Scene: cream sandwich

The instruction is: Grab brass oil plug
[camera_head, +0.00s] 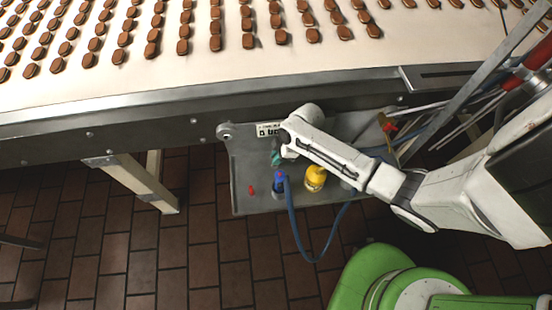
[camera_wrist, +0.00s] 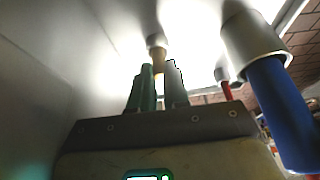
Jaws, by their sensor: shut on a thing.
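The brass oil plug (camera_wrist: 158,57) shows in the wrist view as a small tan-gold piece under a darker round collar. My gripper (camera_wrist: 157,72) has a green finger on its left and a grey finger on its right, closed on the plug from both sides. The plug's lower part is hidden between the fingers. In the head view my gripper (camera_head: 276,157) is by the front of the conveyor, above the grey tray (camera_head: 244,165). The plug is hidden there by my arm and the machine.
A blue hose fitting (camera_wrist: 282,110) with a pale collar is close on the right; its hose (camera_head: 293,228) loops down. A red piece (camera_head: 252,189) and yellow bottle (camera_head: 315,177) stand on the tray. The conveyor (camera_head: 140,105) carries several rows of brown biscuits.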

